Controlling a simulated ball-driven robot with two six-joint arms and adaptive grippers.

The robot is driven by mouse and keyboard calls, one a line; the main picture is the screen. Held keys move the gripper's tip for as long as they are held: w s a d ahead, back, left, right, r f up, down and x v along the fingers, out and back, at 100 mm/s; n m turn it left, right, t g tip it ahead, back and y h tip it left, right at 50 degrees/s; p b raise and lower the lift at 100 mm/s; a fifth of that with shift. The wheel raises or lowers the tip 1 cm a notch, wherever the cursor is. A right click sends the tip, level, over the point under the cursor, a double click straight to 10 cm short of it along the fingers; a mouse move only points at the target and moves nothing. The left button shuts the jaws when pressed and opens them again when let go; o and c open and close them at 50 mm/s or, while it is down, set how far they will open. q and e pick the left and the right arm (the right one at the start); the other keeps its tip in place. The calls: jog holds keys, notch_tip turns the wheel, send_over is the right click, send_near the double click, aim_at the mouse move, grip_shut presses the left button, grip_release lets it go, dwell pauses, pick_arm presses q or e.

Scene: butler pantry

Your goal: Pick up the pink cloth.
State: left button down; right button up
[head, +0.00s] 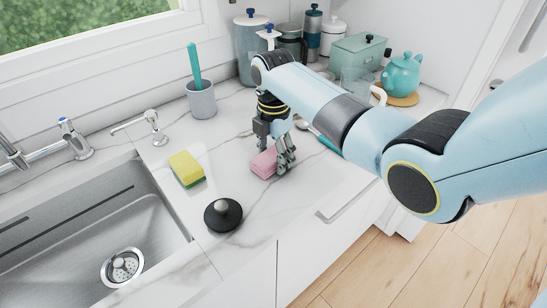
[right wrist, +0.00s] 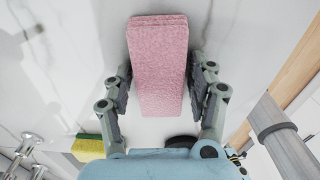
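The pink cloth (head: 263,163) is a folded, thick block lying on the white marble counter. In the right wrist view the cloth (right wrist: 160,65) stretches upright through the middle of the picture. My right gripper (head: 274,152) is down at the counter over the cloth, partly hiding it. In the right wrist view the gripper's fingers (right wrist: 160,82) stand on either side of the cloth, with a narrow gap visible at each side. It looks open and not closed on the cloth. My left gripper is not in view.
A yellow-green sponge (head: 186,168) and a black sink stopper (head: 222,214) lie left of the cloth, beside the steel sink (head: 90,235). A spoon (head: 302,122) lies behind the gripper. A grey cup (head: 201,100), canisters and a teal teapot (head: 401,74) stand farther back.

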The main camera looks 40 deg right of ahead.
jog(key=c, duration=0.7)
jog(key=shift+c, duration=0.2)
jog(key=shift+r, duration=0.2)
